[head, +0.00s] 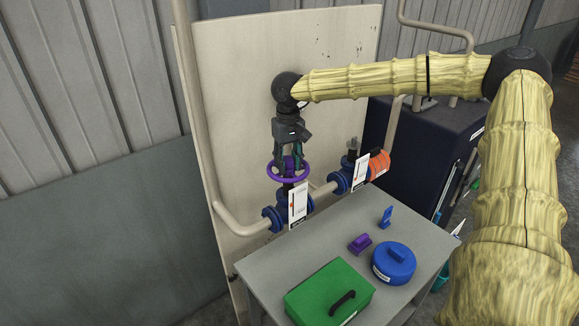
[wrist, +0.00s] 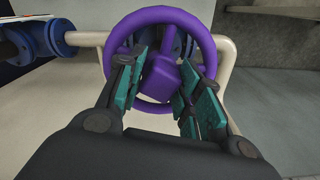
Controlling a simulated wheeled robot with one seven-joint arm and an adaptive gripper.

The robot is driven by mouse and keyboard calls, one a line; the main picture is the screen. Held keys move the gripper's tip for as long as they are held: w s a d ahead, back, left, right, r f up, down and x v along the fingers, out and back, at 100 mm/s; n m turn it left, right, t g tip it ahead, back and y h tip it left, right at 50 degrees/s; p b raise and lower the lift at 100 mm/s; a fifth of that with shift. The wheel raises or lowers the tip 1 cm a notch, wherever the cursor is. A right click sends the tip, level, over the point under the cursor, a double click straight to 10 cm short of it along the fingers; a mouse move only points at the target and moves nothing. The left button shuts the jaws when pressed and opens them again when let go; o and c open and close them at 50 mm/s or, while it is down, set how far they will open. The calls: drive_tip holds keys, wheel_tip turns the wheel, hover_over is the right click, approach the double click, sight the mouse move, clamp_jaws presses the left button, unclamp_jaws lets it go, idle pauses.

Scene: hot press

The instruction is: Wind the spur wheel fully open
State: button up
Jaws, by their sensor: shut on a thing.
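A purple handwheel (head: 272,175) tops a blue flanged valve on a beige pipe, beside a white tag plate (head: 298,205) with small red and dark marks. The plate's text is too small to read. My gripper (head: 291,165) reaches down onto this wheel from above. In the wrist view the wheel's round rim (wrist: 176,16) surrounds the teal-padded fingers.
A second blue valve with an orange wheel (head: 378,165) stands to the right on the same pipe. Below, the grey table (head: 258,268) holds a green box (head: 325,292), a blue round lidded pot (head: 394,265), a purple block (head: 360,243) and a blue piece (head: 386,217). A pale panel stands behind.

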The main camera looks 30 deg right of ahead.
drive_tip(key=n, duration=0.6)
drive_tip(key=o, duration=0.9)
drive_tip(key=shift+m, duration=1.5)
